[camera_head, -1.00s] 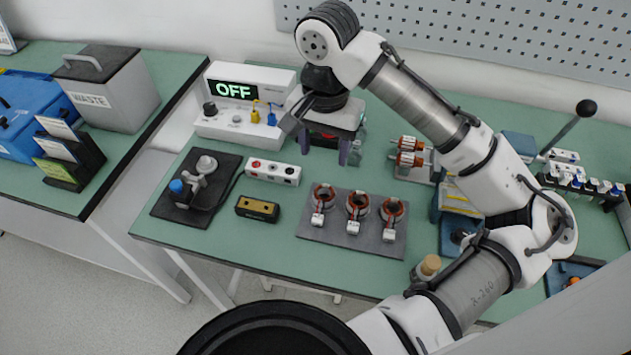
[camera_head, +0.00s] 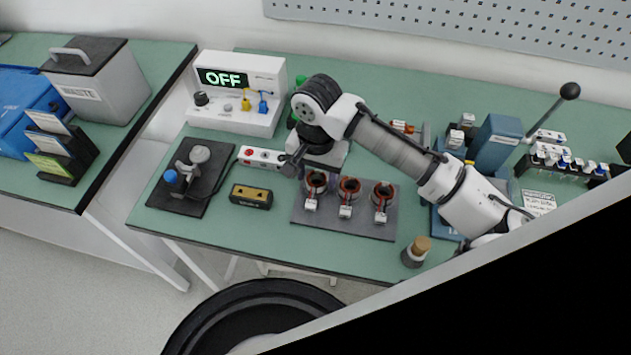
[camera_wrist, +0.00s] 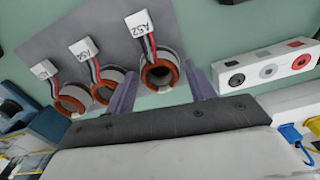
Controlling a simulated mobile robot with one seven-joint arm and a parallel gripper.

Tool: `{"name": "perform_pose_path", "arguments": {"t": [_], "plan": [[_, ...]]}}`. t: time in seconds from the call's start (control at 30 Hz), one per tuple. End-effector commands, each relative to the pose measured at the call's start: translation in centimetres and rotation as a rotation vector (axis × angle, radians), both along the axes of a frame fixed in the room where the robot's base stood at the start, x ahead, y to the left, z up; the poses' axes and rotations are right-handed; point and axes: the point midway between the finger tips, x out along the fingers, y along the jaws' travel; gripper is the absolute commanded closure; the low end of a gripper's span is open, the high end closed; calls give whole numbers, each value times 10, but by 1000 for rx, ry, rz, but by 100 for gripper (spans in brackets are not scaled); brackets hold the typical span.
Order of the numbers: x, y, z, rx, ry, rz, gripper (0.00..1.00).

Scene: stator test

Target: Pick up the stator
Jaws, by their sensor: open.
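Three copper-wound stators with white tagged connectors stand in a row on a grey mat (camera_head: 345,222). In the head view they are the left stator (camera_head: 315,183), the middle stator (camera_head: 348,188) and the right stator (camera_head: 382,194). My gripper (camera_wrist: 162,92) is open and empty. In the wrist view its two purple fingers point toward the stator tagged A52 (camera_wrist: 160,73), one finger on each side of it in the picture. Whether they reach down around it is unclear.
A white socket strip (camera_head: 262,158) and a black-yellow block (camera_head: 251,195) lie left of the mat. The tester reading OFF (camera_head: 236,92) stands behind. A corked bottle (camera_head: 416,252) stands at the mat's right front.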

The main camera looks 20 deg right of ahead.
Motion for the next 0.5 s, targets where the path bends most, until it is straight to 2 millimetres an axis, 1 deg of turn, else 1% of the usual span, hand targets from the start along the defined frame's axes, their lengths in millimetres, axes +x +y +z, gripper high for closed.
{"name": "perform_pose_path", "arguments": {"t": [0.1,0.3,0.5], "plan": [[0,0,-6,0,0,0,46],[0,0,-7,-1,-1,0,46],[0,0,-7,-1,-1,0,72]]}}
